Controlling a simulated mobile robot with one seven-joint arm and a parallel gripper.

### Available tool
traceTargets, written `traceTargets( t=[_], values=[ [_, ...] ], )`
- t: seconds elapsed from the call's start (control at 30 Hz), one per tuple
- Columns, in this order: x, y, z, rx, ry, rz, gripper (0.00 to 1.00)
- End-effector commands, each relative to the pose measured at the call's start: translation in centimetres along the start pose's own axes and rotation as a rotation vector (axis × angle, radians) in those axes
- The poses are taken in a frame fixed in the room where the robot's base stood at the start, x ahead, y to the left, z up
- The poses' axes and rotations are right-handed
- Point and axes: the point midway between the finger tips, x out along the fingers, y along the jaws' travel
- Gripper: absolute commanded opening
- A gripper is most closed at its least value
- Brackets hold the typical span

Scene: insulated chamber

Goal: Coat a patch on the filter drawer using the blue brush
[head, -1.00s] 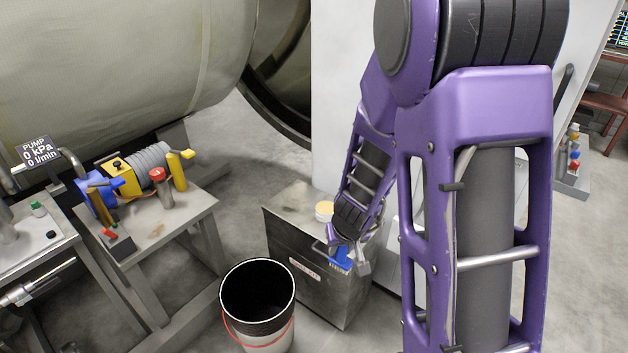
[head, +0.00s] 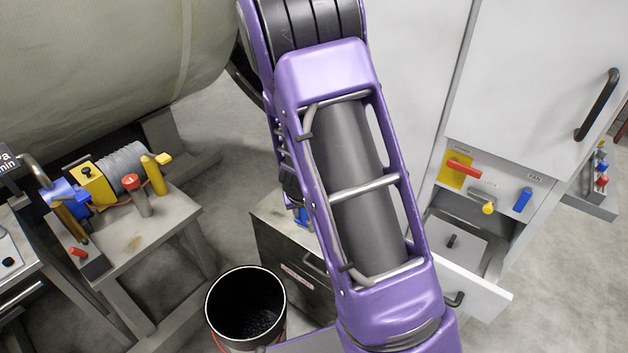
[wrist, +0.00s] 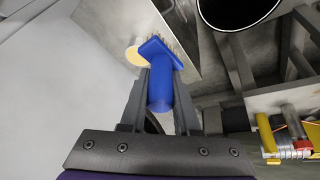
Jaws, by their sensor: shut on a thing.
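My gripper (wrist: 161,88) is shut on the blue brush (wrist: 160,92), gripping its handle in the wrist view. Its flat blue head and pale bristles point away from the jaws. In the head view my arm hides most of the gripper; only a small blue bit of the brush (head: 301,216) shows at the arm's left edge. An open drawer with a white front (head: 475,296), apparently the filter drawer, sticks out low from the white cabinet (head: 545,95). My arm covers its left part. I cannot make out any coating on it.
A metal box-shaped cabinet (head: 283,262) stands behind my arm, with a yellow-topped pot (wrist: 134,55) on it. A black-lined bucket (head: 246,303) stands on the floor. A bench (head: 160,228) with a yellow-and-blue pump is at left. Red, yellow and blue handles line the white cabinet.

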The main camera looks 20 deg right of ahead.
Motion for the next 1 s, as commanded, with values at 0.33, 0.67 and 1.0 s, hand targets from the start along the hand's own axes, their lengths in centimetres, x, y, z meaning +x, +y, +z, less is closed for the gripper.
traceTargets(
  t=[0.33, 0.67, 1.0],
  values=[
    [8.9, 4.6, -7.0, 0.008, 0.02, 0.186, 0.0],
    [12.8, 5.4, -10.6, -0.05, 0.044, 0.248, 0.0],
    [15.3, 5.2, -9.8, -0.054, 0.045, 0.251, 0.0]
  ],
)
